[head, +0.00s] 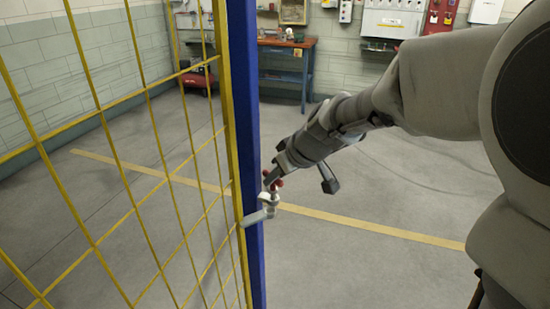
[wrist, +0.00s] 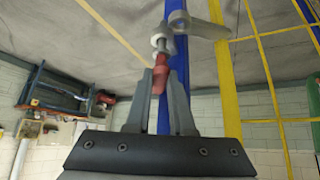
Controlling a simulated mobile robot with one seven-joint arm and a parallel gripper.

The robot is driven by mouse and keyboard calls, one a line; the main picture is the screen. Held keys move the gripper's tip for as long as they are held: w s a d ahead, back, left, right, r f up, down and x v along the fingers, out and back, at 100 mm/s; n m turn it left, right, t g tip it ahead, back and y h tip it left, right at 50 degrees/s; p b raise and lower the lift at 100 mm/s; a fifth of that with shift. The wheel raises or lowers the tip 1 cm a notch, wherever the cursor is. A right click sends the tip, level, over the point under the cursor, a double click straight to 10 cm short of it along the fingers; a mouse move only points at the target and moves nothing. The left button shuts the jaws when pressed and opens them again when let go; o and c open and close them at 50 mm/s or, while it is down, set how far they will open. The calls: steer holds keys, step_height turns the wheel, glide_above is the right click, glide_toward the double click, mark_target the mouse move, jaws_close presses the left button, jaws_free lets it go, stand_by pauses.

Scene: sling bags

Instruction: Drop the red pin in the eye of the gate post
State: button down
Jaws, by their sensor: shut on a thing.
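The red pin (head: 279,183) is held upright by its red head between the fingers of my gripper (head: 271,181). In the wrist view the red head (wrist: 160,70) sits between the two grey fingertips (wrist: 160,84). A light grey bracket with an eye (head: 268,201) sticks out from the blue gate post (head: 243,120), right below my gripper. It also shows in the wrist view (wrist: 198,27). The pin's grey shank meets the eye. I cannot tell how deep it sits in it.
A yellow mesh gate panel (head: 125,170) fills the left, beside the post. A workbench (head: 284,68) and wall boxes (head: 392,20) stand far back. The grey floor right of the post is clear, crossed by a yellow line (head: 370,227).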

steer(key=shift+f+b, duration=0.85)
steer(key=shift+b, duration=0.1)
steer(key=c, duration=0.7)
jaws_free()
steer(key=shift+r, duration=0.1)
steer(key=p+v, duration=0.1)
steer(key=v, duration=1.6)
steer(key=shift+p, duration=0.35)
steer(key=shift+s+d+r, duration=0.1)
steer(key=shift+s, duration=0.05)
steer(key=s+d+f+m+h+p, duration=0.2)
steer(key=s+d+m, duration=0.1)
steer(key=s, duration=0.5)
steer(key=s+d+f+m+h+p, duration=0.2)
steer(key=s+d+m, duration=0.2)
steer(key=s, duration=0.4)
steer(key=shift+f+m+h, duration=0.2)
steer(key=shift+m+h, duration=0.2)
steer(key=shift+m, duration=0.1)
